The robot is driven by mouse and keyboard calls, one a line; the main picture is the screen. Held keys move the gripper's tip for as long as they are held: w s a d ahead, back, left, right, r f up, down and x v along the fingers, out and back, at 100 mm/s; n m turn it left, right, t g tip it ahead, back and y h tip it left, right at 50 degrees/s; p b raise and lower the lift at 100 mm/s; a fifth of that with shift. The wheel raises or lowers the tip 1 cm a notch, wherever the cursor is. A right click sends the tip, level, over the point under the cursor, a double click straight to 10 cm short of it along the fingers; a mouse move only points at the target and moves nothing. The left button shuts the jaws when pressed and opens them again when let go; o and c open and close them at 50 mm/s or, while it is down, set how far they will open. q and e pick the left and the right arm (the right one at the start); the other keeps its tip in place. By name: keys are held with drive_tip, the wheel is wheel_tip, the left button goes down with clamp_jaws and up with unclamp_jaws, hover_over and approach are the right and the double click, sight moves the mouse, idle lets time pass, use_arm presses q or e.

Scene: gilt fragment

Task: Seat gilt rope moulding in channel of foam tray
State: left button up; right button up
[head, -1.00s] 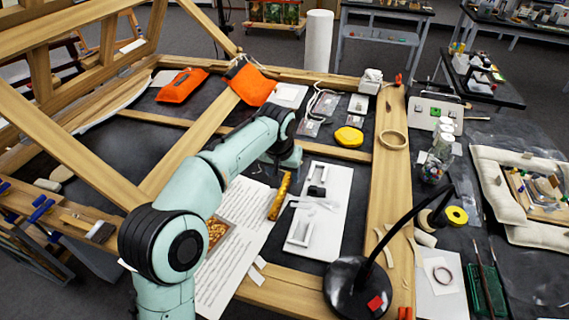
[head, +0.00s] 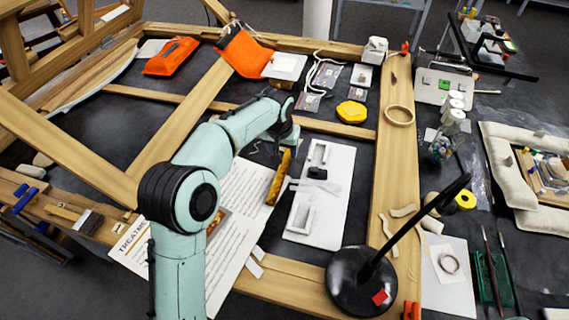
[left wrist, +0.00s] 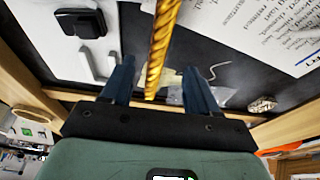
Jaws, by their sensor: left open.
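The gilt rope moulding (head: 279,178) is a short, twisted gold bar. It lies beside the left edge of the white foam tray (head: 335,205), near the printed sheet. In the left wrist view the moulding (left wrist: 163,45) runs lengthwise between the spread dark fingers of my left gripper (left wrist: 158,70), with space on both sides. That gripper is open. In the head view my arm's end hides its fingertips near the moulding's far end. The tray also shows in the left wrist view (left wrist: 62,58), with a black block on it. My right gripper is not in view.
A printed sheet (head: 245,200) lies left of the moulding. A black lamp (head: 362,280) stands at the front right of the tray. A yellow disc (head: 351,112) lies beyond it. Wooden beams (head: 395,170) border the dark work area.

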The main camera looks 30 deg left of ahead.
sight(284, 161)
use_arm(q)
drive_tip(key=x, duration=0.4)
drive_tip(key=shift+s+d+f, duration=0.2)
drive_tip(key=shift+s+f, duration=0.05)
drive_tip(key=shift+s, duration=0.05)
drive_tip(key=shift+w+f, duration=0.15)
drive_tip(key=shift+f, duration=0.3)
drive_tip(key=shift+r, duration=0.1)
clamp_jaws()
